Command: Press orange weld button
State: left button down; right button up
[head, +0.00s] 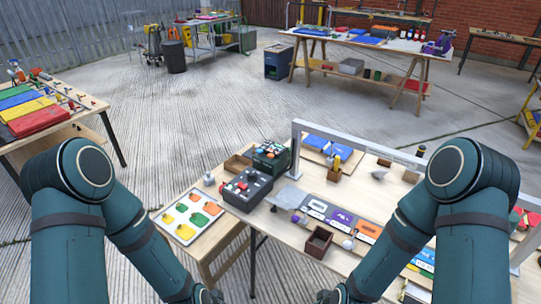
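A row of coloured panels lies along the work table in front of me. One is an orange panel (368,232) with a small mark on it; I cannot tell whether it is the weld button. A dark control box (245,188) with small red and pale buttons sits at the table's left side. A second dark box (270,157) with coloured tops stands just behind it. My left gripper (210,296) and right gripper (330,296) are at the bottom edge, partly cut off, in front of and apart from these things. Their opening cannot be made out.
A grey metal frame (360,142) arches over the work table. A small brown open box (318,241) stands near its front edge. A board with coloured shapes (187,216) lies at left. Other tables stand farther back, with open concrete floor between.

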grip_shut()
dwell(1.1)
